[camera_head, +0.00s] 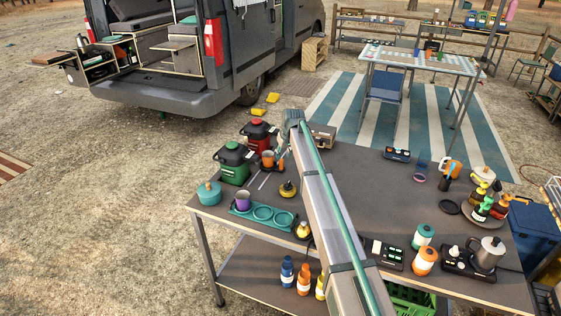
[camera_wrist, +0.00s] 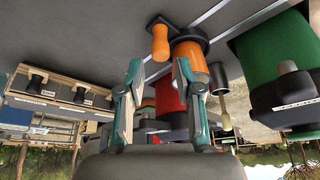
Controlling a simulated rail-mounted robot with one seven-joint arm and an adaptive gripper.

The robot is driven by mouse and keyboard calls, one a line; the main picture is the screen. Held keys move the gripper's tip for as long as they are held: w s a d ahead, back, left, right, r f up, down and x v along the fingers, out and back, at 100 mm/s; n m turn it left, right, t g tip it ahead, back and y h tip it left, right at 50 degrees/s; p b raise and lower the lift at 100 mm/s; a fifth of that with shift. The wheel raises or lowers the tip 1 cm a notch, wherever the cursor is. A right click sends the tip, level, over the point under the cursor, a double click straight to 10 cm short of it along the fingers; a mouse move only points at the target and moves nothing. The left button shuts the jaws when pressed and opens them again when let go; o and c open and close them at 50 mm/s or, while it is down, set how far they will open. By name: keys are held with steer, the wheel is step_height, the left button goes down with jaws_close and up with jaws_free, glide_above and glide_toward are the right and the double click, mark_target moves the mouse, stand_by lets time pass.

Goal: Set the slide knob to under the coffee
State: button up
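An orange slide knob (camera_wrist: 160,42) points toward my gripper from a dark ring-shaped carriage (camera_wrist: 206,39) on two light rails. An orange cup (camera_wrist: 191,59) sits in the carriage; it also shows in the head view (camera_head: 267,159). A red urn (camera_wrist: 170,97) is behind the cup. A green urn (camera_wrist: 262,52) stands to the right along the rails in the wrist view. I cannot read which holds coffee. My gripper (camera_wrist: 160,68) is open. Its fingertips are apart, with the knob just beyond them. The arm partly hides this area in the head view.
In the head view, a teal tray (camera_head: 238,211) with a purple cup (camera_head: 243,200) and a teal pot (camera_head: 209,192) stand near the rails. A small box (camera_head: 323,136) is right of the gripper. The table middle, right of my arm, is mostly clear.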

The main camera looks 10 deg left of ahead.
mark_target(282, 160)
steer(key=p+x, duration=0.1)
steer(key=x, duration=0.5)
steer(key=shift+w+a+f+p, duration=0.1)
steer(key=shift+w+f+p, duration=0.1)
steer(key=shift+f+p, duration=0.15)
steer(key=shift+c, duration=0.2)
jaws_close()
